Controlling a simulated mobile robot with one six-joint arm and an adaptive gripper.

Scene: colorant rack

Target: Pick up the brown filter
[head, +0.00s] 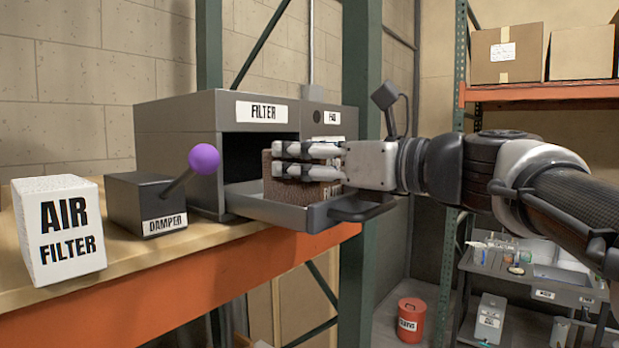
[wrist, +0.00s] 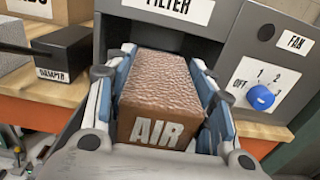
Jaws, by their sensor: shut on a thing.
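The brown filter (wrist: 160,95) is a rough brown block with "AIR" on its front face in the wrist view. In the head view the brown filter (head: 285,187) sits in the open drawer (head: 290,213) of the grey filter box (head: 180,130), partly hidden behind my fingers. My gripper (head: 310,161) reaches in from the right, its fingers along the filter. In the wrist view my gripper (wrist: 165,105) has one finger on each side of the filter, shut on it. I cannot tell whether the filter is clear of the drawer floor.
A white air filter block (head: 60,230) stands at the left on the wooden shelf (head: 125,255). The damper box (head: 145,205) with a purple-knobbed lever (head: 204,160) is beside the drawer. A blue fan knob (wrist: 261,97) is right of the filter. A green post (head: 360,200) stands behind.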

